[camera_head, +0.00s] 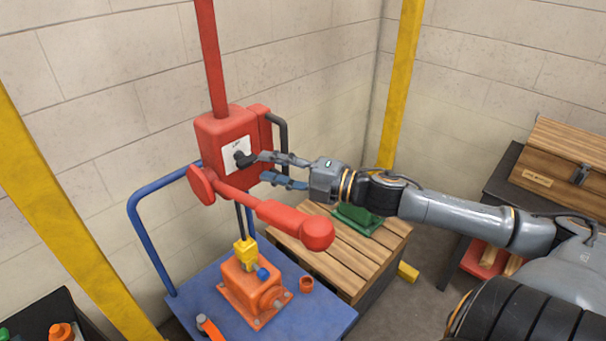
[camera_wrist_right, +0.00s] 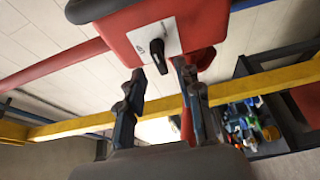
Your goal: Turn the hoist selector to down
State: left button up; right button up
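The red hoist box (camera_head: 214,131) hangs from a red post, with a white plate (camera_head: 232,145) on its front. The hoist selector (camera_head: 243,159) is a small black knob on this plate; in the right wrist view the knob (camera_wrist_right: 158,54) points toward my gripper. My right gripper (camera_head: 264,167) is open in front of the plate. In the wrist view its two fingertips (camera_wrist_right: 158,77) lie on either side of the knob's line, with gaps visible. I cannot tell whether a finger touches it. The plate's lettering is too small to read surely. My left gripper is not in view.
A red arm with a rounded end (camera_head: 318,234) juts out below the box. A blue cart (camera_head: 325,322) carries an orange motor (camera_head: 249,287) under it. A wooden pallet crate (camera_head: 362,267) stands behind. Yellow posts (camera_head: 402,80) flank the area.

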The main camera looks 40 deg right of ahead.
jog(key=v, duration=0.6)
dwell(0.3)
jog(key=shift+d, duration=0.1)
dwell(0.4)
